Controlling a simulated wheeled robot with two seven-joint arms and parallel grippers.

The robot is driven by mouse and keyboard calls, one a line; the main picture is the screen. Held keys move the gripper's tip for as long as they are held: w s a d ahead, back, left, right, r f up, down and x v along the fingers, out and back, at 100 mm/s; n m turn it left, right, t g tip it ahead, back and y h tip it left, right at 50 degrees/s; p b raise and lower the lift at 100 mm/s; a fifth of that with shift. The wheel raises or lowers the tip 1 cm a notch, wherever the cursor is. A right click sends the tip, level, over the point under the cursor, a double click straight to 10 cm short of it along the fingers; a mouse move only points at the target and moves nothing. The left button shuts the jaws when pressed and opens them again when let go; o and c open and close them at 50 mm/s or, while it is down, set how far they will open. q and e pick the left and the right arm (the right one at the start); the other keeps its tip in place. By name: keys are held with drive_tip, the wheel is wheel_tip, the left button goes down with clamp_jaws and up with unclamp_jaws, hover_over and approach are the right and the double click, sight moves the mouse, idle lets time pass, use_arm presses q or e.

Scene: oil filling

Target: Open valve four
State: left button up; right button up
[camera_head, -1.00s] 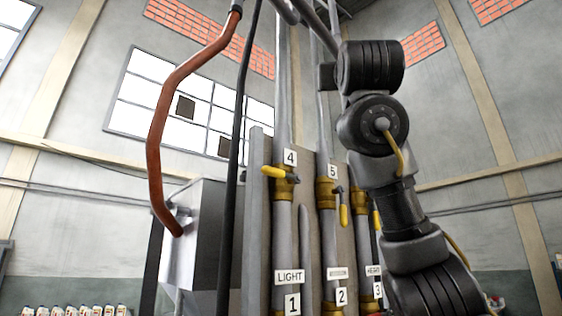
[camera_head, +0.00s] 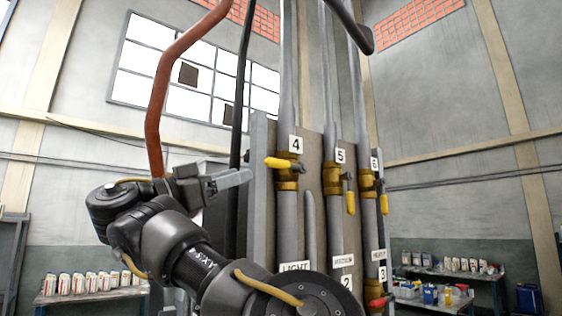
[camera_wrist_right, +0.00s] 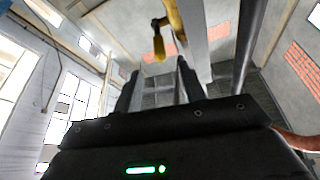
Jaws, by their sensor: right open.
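Valve four's yellow handle (camera_head: 278,163) sticks out level to the left from its brass body (camera_head: 287,180), below the label "4" (camera_head: 296,144). My right gripper (camera_head: 250,177) is open and empty just left of and slightly below this handle, its fingers pointing right; I see no contact. In the right wrist view, the two dark fingers (camera_wrist_right: 158,88) stand apart, with a yellow handle (camera_wrist_right: 159,47) beyond their tips, beside a grey pipe. I cannot tell for certain which valve that handle belongs to. My left gripper is not in view.
Valve five's handle (camera_head: 350,203) and valve six's handle (camera_head: 384,204) hang downward to the right. An orange-red hose (camera_head: 157,105) and a black cable (camera_head: 240,90) hang near my right gripper. Tables with bottles (camera_head: 92,283) stand at both sides.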

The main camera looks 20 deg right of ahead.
sight(276, 164)
drive_tip(key=p+x, duration=0.1)
drive_tip(key=x, duration=0.9)
drive_tip(key=shift+d+r, duration=0.1)
drive_tip(key=shift+d, duration=0.2)
clamp_jaws()
